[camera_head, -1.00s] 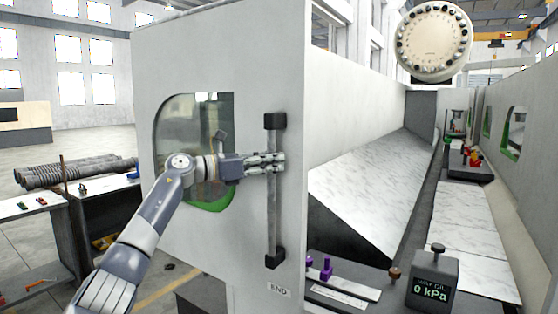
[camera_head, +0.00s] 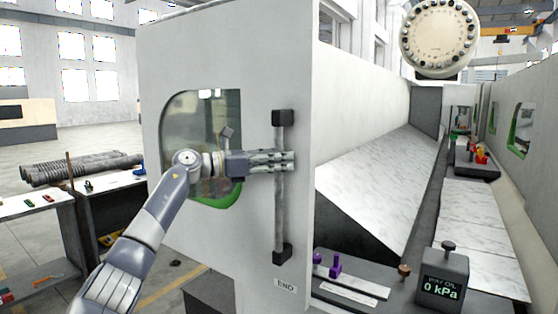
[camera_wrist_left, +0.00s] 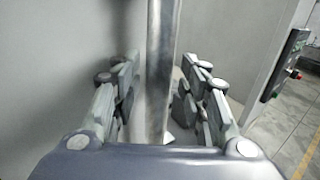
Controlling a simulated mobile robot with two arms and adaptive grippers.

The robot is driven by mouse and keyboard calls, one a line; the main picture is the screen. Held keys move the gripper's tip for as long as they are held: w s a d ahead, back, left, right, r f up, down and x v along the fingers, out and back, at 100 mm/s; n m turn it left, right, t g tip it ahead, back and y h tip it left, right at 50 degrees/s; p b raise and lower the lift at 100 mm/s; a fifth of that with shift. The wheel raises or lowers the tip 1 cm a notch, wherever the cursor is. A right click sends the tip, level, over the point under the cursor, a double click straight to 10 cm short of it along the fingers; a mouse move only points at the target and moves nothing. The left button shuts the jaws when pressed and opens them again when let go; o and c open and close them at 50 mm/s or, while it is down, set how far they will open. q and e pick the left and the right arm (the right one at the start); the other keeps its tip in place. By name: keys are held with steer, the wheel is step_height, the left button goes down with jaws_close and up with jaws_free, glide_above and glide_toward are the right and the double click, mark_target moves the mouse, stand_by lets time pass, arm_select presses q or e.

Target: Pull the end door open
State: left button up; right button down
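The end door is a pale grey upright panel (camera_head: 230,60) with a rounded window, labelled END near its lower right corner. A vertical bar handle (camera_head: 281,215) with black end blocks stands on it near the right edge. My left gripper (camera_head: 284,160) reaches in from the left at the bar's upper part. In the left wrist view the bar (camera_wrist_left: 162,80) runs between the two fingers (camera_wrist_left: 158,85). The fingers stand apart on both sides, with a gap showing on the left; firm contact is not visible. My right gripper is not in view.
Right of the door is the machine's interior with a sloped marbled panel (camera_head: 375,190). A gauge box reading 0 kPa (camera_head: 443,275) and purple knobs (camera_head: 335,264) sit in front. Workbenches (camera_head: 112,215) stand at the left. A round tool disc (camera_head: 439,38) is at upper right.

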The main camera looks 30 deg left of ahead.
arm_select(q)
steer(key=v, duration=1.2)
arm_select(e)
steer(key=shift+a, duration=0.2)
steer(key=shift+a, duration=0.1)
